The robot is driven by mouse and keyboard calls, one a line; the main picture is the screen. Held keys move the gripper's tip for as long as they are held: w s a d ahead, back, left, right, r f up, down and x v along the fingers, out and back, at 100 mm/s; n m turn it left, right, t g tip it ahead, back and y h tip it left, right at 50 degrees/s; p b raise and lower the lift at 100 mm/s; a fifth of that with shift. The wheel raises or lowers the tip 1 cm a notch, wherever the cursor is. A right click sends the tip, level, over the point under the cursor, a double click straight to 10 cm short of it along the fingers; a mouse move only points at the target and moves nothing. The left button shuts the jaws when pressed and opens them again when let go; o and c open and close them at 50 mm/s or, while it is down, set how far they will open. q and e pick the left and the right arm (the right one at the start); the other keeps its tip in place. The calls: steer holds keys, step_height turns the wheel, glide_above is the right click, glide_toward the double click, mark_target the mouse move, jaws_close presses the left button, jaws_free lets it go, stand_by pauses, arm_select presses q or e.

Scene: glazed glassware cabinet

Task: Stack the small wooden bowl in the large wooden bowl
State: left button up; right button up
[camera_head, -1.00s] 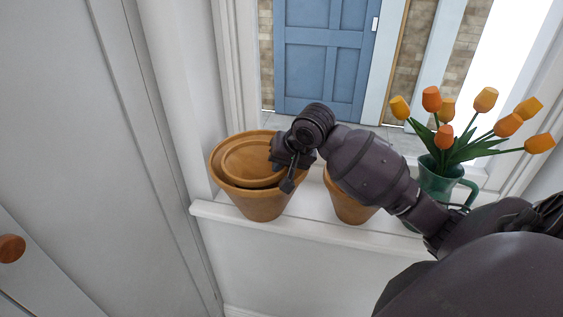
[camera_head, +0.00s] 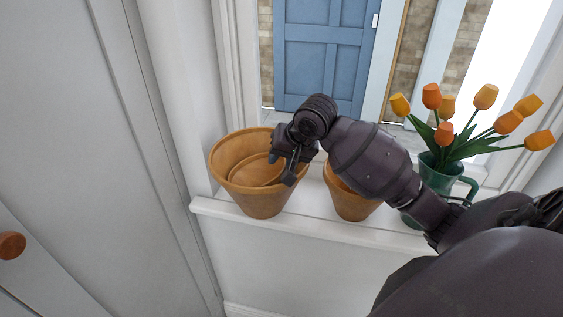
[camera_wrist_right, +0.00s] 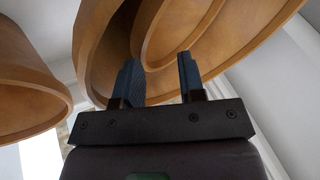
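The large wooden bowl (camera_head: 262,205), a flared pot shape, stands upright on the white ledge. The small wooden bowl (camera_head: 248,173) sits inside it, its rim below the large rim. In the wrist view the large bowl (camera_wrist_right: 89,45) surrounds the small bowl (camera_wrist_right: 205,30). My right gripper (camera_head: 281,172) is at the right side of the large bowl, reaching over its rim. In the wrist view its fingers (camera_wrist_right: 160,78) are apart, near the small bowl's rim; contact is unclear. The small bowl's underside is hidden. My left gripper is not in view.
Another wooden pot (camera_head: 350,205) stands right of the large bowl, partly behind my right arm. A green jug (camera_head: 438,180) with orange tulips stands farther right on the ledge (camera_head: 310,226). A wall is close on the left.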

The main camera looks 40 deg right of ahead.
steer(key=v, duration=1.1)
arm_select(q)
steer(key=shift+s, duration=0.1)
arm_select(e)
steer(key=shift+s, duration=0.1)
